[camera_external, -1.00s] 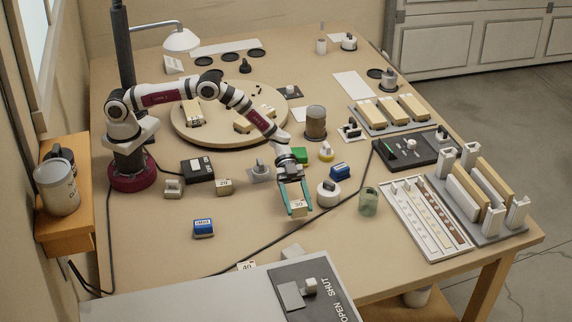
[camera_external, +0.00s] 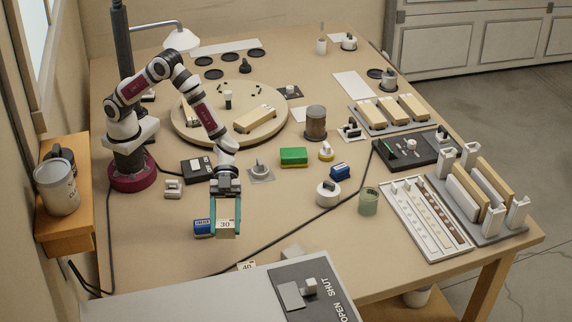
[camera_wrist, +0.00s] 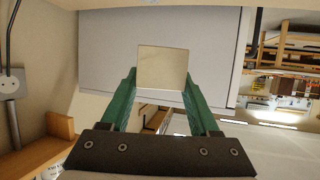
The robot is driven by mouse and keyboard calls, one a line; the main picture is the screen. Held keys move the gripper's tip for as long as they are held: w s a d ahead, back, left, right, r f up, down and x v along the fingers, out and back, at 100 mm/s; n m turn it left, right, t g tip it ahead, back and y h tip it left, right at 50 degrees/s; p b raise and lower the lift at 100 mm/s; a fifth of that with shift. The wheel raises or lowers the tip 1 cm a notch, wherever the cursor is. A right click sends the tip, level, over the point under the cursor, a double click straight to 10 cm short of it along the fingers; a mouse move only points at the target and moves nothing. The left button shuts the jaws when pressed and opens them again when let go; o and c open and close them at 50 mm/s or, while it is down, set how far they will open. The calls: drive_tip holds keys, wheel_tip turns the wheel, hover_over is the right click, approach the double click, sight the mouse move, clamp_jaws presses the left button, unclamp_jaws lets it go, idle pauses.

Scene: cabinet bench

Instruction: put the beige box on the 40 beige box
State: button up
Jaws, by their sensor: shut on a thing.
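My gripper (camera_external: 226,222) is shut on a beige box (camera_external: 226,229) marked 30, one green finger on each side of it. The held box also shows between the fingers in the wrist view (camera_wrist: 162,67), as a plain pale square. The 40 beige box (camera_external: 246,267) is in front of and slightly right of the held box in the external view. Only its top with the number shows; the grey cabinet top hides the rest. I cannot pick out the 40 box in the wrist view.
The large grey cabinet (camera_external: 190,292) fills the near edge, with an OPEN/SHUT panel (camera_external: 318,312) on it. A blue block (camera_external: 202,228) is close to the held box's left. A grey-white block (camera_external: 292,252) stands right of the 40 box. A black cable crosses the table nearby.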

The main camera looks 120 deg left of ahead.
drive_tip(key=s+d+r+m+g, duration=0.1)
drive_tip(key=s+d+g, duration=0.15)
drive_tip(key=d, duration=0.45)
hover_over(247, 266)
drive_tip(key=shift+t+h, duration=0.4)
drive_tip(key=shift+t, duration=0.05)
drive_tip(key=f, duration=0.4)
drive_tip(key=s+f, duration=0.1)
drive_tip(key=f, duration=0.1)
drive_tip(key=shift+d, duration=0.25)
drive_tip(key=f, duration=0.3)
drive_tip(key=shift+w+a+f, duration=0.3)
drive_tip(key=shift+w+f, duration=0.1)
drive_tip(key=shift+f, duration=0.35)
drive_tip(key=o, duration=1.4)
drive_tip(key=shift+f, duration=0.15)
drive_tip(key=shift+o, duration=0.2)
